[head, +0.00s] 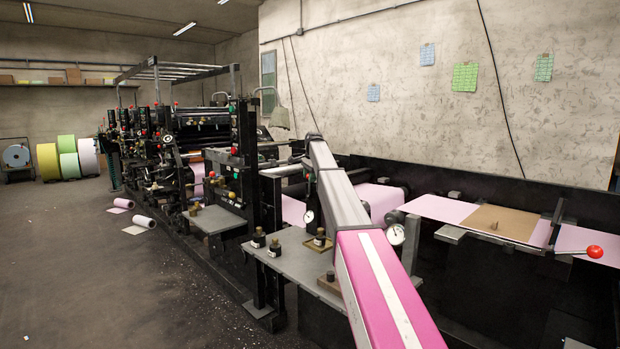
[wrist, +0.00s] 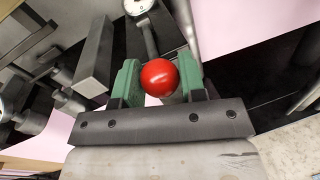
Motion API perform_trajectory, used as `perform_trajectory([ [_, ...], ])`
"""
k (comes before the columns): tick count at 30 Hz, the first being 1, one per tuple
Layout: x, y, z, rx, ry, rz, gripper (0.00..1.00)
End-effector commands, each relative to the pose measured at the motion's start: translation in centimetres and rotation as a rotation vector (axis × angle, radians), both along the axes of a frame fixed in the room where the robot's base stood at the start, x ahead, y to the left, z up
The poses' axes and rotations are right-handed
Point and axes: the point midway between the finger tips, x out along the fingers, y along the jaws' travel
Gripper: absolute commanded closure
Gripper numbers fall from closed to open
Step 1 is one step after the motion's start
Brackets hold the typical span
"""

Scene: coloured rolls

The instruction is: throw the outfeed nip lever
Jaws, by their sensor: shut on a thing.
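In the wrist view my gripper (wrist: 159,72) has its green finger pads on either side of a round red knob (wrist: 159,77), shut on it. A grey lever rod (wrist: 149,38) runs up from the knob. In the head view my pink and grey arm reaches over the press and hides much of the machine behind it. My gripper cannot be made out clearly there. A second red-knobbed lever (head: 594,252) stands free at the right, beside the pink web (head: 440,208).
A round dial gauge (wrist: 138,5) is close to the held lever in the wrist view. In the head view a grey shelf (head: 290,262) with small dark bottles (head: 258,238) is left of my arm. The floor (head: 80,290) at the left is mostly open.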

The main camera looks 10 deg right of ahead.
Motion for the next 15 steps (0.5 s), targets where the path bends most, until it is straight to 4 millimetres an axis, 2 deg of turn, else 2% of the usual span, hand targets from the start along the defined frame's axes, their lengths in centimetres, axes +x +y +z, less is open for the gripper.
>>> perform_trajectory([
  [8,-0.7,0.7,0.0,-0.059,-0.043,0.001,1.0],
  [15,-1.9,2.3,-0.2,-0.197,-0.144,0.004,1.0],
])
